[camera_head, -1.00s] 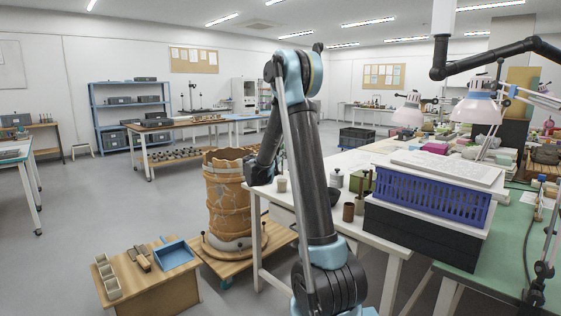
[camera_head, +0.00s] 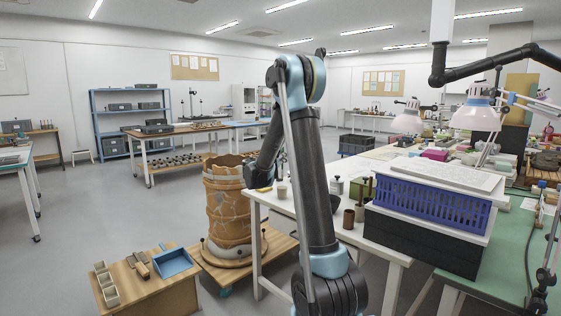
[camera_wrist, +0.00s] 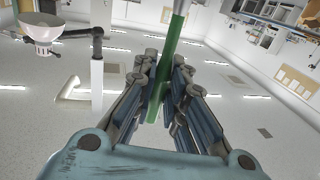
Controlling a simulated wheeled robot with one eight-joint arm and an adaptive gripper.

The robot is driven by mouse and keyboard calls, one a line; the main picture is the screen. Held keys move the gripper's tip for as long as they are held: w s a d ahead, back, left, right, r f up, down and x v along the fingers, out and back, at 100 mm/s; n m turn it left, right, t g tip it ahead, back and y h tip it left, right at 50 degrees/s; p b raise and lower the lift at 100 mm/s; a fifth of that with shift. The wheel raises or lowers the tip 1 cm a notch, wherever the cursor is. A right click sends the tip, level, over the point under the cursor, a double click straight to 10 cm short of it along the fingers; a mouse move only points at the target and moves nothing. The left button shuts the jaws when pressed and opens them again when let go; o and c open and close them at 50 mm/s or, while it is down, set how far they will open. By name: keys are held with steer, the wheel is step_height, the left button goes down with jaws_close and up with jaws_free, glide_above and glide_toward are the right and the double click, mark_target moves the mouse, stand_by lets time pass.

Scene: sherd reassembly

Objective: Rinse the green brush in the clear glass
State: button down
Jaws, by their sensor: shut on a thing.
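In the wrist view my gripper (camera_wrist: 163,85) is shut on the green brush (camera_wrist: 166,62). The green handle stands up between the fingers and runs to a pale metal-looking part at the top edge of the picture. The brush's tip is out of view. In the head view my arm stands in front of the white table, and my gripper and the brush are hidden or cannot be made out. I cannot pick out the clear glass in either view.
The white table (camera_head: 376,247) holds a pale cup (camera_head: 281,191), a yellow block (camera_head: 264,189), a brown cup (camera_head: 349,218) and a purple basket (camera_head: 432,205) on dark boxes. A large clay vessel (camera_head: 225,215) stands left of it. A low wooden bench (camera_head: 160,295) is at front left.

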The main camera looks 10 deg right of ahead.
stand_by(0.4)
steer(key=shift+r, duration=1.5)
